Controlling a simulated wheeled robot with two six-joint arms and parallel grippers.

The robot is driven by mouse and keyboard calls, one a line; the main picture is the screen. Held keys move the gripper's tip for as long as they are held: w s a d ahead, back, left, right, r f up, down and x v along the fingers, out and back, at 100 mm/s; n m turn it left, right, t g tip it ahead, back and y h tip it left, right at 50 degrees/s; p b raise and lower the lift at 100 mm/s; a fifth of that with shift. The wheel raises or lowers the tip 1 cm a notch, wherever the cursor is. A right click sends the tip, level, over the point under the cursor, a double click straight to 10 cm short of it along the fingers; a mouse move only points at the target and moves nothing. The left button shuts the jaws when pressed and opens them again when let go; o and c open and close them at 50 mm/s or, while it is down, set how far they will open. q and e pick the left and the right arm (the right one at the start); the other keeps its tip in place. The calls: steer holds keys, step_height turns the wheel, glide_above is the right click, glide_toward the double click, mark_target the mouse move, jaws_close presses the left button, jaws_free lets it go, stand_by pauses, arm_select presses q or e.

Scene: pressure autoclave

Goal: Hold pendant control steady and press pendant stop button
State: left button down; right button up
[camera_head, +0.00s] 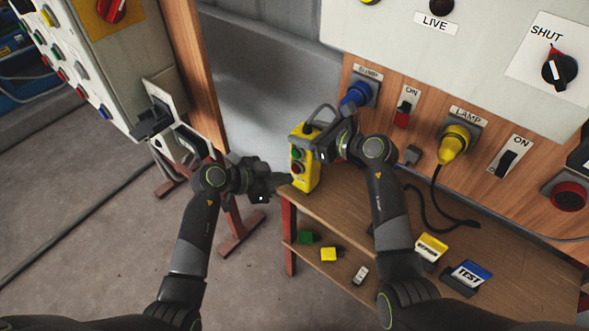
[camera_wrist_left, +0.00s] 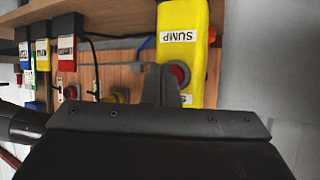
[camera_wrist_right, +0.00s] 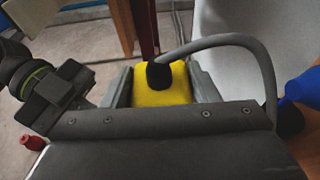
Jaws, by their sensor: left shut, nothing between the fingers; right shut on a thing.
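The wooden bench (camera_head: 355,205) stands right of the pendant, with REPAIR and TEST blocks on it. A wall panel behind carries a blue plug (camera_head: 356,94), a yellow plug (camera_head: 453,144) and switches. A grey cable loops from the pendant's top.

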arm_select(q)
steer(key=s+a, duration=0.1)
steer(key=s, duration=0.1)
steer(key=s+a, duration=0.2)
stand_by(0.6)
stand_by(0.5)
arm_select(e)
steer(key=o, duration=1.3)
steer(key=shift+o, duration=0.2)
